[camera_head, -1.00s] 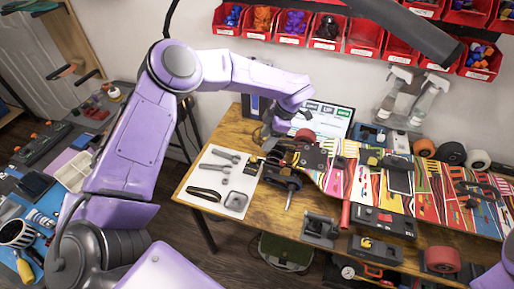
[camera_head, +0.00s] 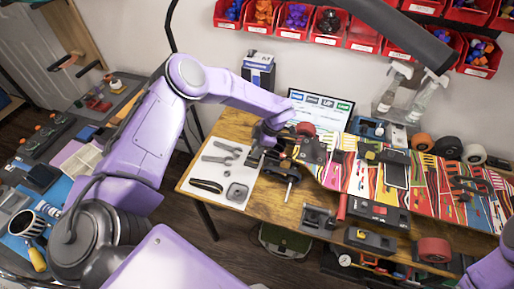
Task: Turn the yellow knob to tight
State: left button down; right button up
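A long board (camera_head: 345,175) with a bright striped pattern lies along the table. A small yellow knob-like part (camera_head: 370,155) shows on a dark fixture on the board. Another yellow part (camera_head: 361,234) is on a black block at the table's front edge. I cannot tell for sure which is the task's knob, nor its setting. My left gripper (camera_head: 270,138) points down at the board's left end, beside dark fittings with orange-yellow bits. Its fingertips are hard to make out, so its opening is unclear. My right arm shows only at the lower right corner; its gripper is out of view.
A white sheet (camera_head: 217,197) with several grey tools lies left of the board. A screen (camera_head: 318,108) and spray bottles (camera_head: 432,92) stand behind. Red bins (camera_head: 363,36) hang on the wall. Loose wheels (camera_head: 447,147) and black blocks crowd the right side.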

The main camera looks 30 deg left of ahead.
pick_arm(q)
jog(key=n+b, duration=0.1)
jog(key=b, duration=0.1)
jog(key=n+b, duration=0.2)
jog(key=shift+w+a+f+g+h, duration=0.1)
jog(key=shift+w+f+g+h, duration=0.1)
jog(key=shift+f+g+h, duration=0.2)
jog(key=shift+r+n+b, duration=0.2)
jog(key=shift+n+b, duration=0.25)
jog(key=shift+n, duration=0.15)
jog(key=shift+r+h, duration=0.2)
jog(key=shift+h, duration=0.1)
jog(key=shift+r+n, duration=0.1)
jog(key=shift+n, duration=0.2)
jog(key=c, duration=0.9)
grip_release()
jog(key=shift+o, duration=0.2)
